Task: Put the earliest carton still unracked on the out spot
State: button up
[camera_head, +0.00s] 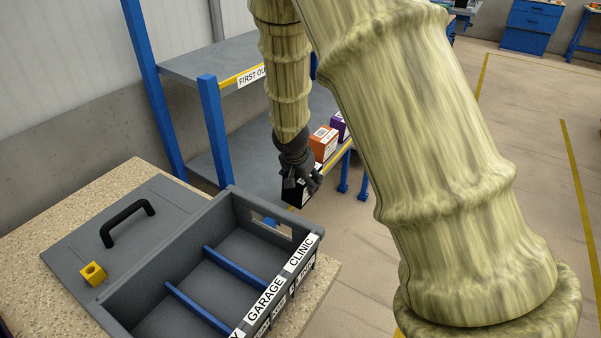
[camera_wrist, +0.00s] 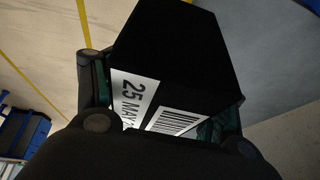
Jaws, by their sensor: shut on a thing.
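My gripper (camera_head: 301,182) is shut on a black carton (camera_head: 299,197), held in the air in front of the shelf rack's lower deck. In the wrist view the black carton (camera_wrist: 180,55) sits between the fingers and shows a white label reading "25 MAY" and a barcode; the rest of the date is hidden. An orange carton (camera_head: 323,143) and a purple carton (camera_head: 339,126) stand on the lower deck, behind my gripper; their dates are too small to read. The upper deck (camera_head: 205,63) has an edge label (camera_head: 251,75) starting "FIRST OU", partly hidden by my arm. Its visible part is bare.
A grey divided box (camera_head: 222,200) with labels including "GARAGE" and "CLINIC" stands on a speckled table (camera_head: 110,181) at lower left. Blue rack posts (camera_head: 214,130) stand near my arm.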

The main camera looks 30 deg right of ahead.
aim_at(304, 187)
jog(key=shift+s+a+r, duration=0.1)
jog(key=shift+s+a, duration=0.15)
jog(key=shift+s, duration=0.35)
jog(key=shift+s+a+r, duration=0.1)
jog(key=shift+s+a, duration=0.1)
jog(key=shift+s, duration=0.35)
jog(key=shift+s+a+r, duration=0.1)
jog(key=shift+s+a, duration=0.15)
jog(key=shift+s, duration=0.35)
